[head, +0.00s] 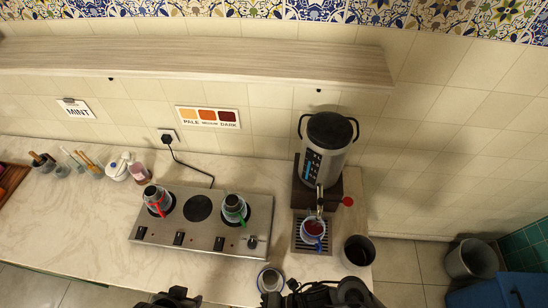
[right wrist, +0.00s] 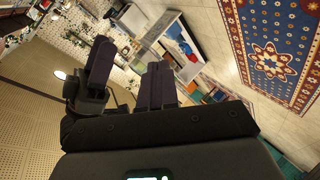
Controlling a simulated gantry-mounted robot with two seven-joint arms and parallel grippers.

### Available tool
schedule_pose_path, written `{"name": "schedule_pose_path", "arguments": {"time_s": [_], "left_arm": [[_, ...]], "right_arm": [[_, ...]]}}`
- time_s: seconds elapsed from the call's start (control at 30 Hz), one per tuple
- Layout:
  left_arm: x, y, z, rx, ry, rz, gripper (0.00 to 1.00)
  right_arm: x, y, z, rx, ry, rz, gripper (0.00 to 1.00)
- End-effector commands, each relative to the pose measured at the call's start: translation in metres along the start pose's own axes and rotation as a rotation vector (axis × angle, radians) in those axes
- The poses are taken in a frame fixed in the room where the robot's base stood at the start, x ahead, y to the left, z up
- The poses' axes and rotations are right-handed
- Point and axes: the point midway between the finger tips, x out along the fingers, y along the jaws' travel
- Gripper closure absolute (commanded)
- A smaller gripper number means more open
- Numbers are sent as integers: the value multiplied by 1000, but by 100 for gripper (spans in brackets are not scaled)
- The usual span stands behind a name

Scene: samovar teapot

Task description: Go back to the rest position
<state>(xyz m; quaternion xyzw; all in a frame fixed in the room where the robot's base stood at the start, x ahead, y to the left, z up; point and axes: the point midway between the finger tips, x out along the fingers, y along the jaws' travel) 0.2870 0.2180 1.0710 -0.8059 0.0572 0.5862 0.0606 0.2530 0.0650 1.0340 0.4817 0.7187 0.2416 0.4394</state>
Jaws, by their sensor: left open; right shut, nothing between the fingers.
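My left gripper (head: 172,297) shows as a dark shape at the bottom edge of the head view, in front of the counter, apart from the items on it and holding nothing that I can see. In the head view, dark parts at the bottom centre right are mine, but I cannot make out the right fingertips there. In the right wrist view, my right gripper (right wrist: 130,72) shows its two dark fingers with nothing held. Behind them are the room, a wall and a patterned rug, out of reach of the fingers.
The samovar (head: 324,150) stands at the counter's right end, with a cup of red tea (head: 313,229) under its tap. A glass (head: 270,279) and a dark container (head: 357,251) stand near the front edge. The stove (head: 200,241) holds two small pots. A bin (head: 470,260) stands right.

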Motion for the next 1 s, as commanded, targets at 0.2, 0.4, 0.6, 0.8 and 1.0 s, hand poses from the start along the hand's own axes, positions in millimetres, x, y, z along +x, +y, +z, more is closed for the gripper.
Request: {"name": "schedule_pose_path", "arguments": {"time_s": [0.2,0.4,0.6,0.8,1.0], "left_arm": [[0,-2,0,6,-1,-5,57],[0,-3,1,9,-2,-8,57],[0,-2,1,9,-2,-7,57],[0,-1,1,5,-1,-4,57],[-35,0,-10,-3,-11,2,57]], "right_arm": [[-15,37,15,390,-343,255,100],[-119,9,61,949,-785,449,100],[-228,-25,69,1410,-1103,633,100],[-278,-56,43,1832,-1263,740,100],[-292,-43,11,2008,-1309,739,100]]}}
